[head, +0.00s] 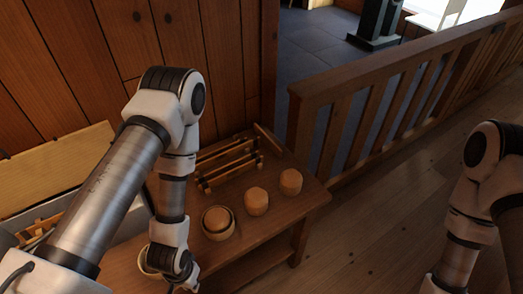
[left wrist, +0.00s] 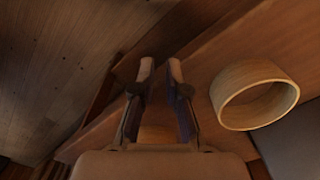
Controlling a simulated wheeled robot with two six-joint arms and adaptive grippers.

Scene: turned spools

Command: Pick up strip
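A thin wooden strip (head: 267,139) lies at the far right corner of the table (head: 262,222); I cannot tell for sure that it is the task's strip. Other narrow wooden pieces (head: 40,229) lie in the box at the left. My left gripper shows in the left wrist view (left wrist: 160,68), with its two fingers apart and nothing seen held between them. It points down by the table's front edge, beside a round wooden ring (left wrist: 253,95).
A rack of wooden rods (head: 228,165) stands on the table behind a round wooden pot (head: 217,222) and two turned pieces (head: 256,201) (head: 291,181). A light box with a raised lid (head: 60,170) is at the left. A wooden railing (head: 385,85) runs behind; floor at right is clear.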

